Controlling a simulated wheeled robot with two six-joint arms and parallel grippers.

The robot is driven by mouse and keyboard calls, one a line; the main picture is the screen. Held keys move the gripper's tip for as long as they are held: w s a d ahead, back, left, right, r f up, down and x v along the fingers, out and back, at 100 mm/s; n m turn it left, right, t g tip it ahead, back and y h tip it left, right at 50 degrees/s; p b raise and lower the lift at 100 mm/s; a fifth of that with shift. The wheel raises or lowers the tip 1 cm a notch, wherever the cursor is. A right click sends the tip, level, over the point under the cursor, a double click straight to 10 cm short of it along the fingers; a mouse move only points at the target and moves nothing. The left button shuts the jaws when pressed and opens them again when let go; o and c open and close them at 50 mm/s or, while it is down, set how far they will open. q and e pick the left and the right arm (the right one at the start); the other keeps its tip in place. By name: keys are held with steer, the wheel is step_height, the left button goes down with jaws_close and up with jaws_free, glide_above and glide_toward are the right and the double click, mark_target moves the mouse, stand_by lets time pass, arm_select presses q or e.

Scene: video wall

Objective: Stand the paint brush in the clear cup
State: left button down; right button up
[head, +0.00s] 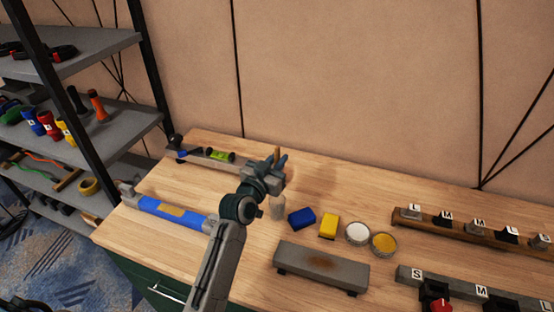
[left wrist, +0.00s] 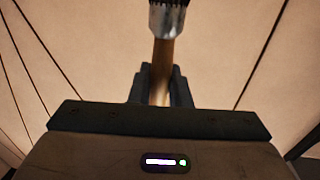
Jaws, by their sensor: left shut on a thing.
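My left gripper (head: 279,163) is raised above the middle of the workbench, toward its back. It is shut on the paint brush (head: 277,152), of which only a small brown piece shows in the head view. In the left wrist view the brush's wooden handle (left wrist: 162,65) is between the fingers (left wrist: 160,88), with the metal ferrule and dark bristles at the top edge. The clear cup (head: 277,208) stands on the bench below the gripper, partly hidden by my arm. The brush is apart from the cup. My right gripper is not in view.
Right of the cup are a blue block (head: 302,218), a yellow block (head: 328,227), a white round tin (head: 357,233) and a yellow one (head: 384,243). A grey raised plate (head: 322,264) lies in front. Lettered racks (head: 470,230) stand right. A blue tool (head: 172,213) lies left.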

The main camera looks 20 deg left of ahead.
arm_select(q)
steer(key=shift+f+b, duration=0.5)
steer(key=shift+f, duration=0.45)
steer(key=shift+f+b, duration=0.6)
steer(key=shift+f, duration=0.1)
step_height(320, 180, down, 3)
steer(key=shift+r+b, duration=0.2)
steer(key=shift+b, duration=1)
step_height(320, 180, down, 3)
steer(key=shift+r+b, duration=0.1)
steer(key=shift+b, duration=1.15)
steer(key=shift+f+b, duration=0.5)
steer(key=shift+f, duration=0.3)
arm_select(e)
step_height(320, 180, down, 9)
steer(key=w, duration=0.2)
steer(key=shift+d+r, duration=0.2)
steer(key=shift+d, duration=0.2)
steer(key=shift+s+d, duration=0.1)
arm_select(q)
steer(key=c, duration=1.3)
jaws_free()
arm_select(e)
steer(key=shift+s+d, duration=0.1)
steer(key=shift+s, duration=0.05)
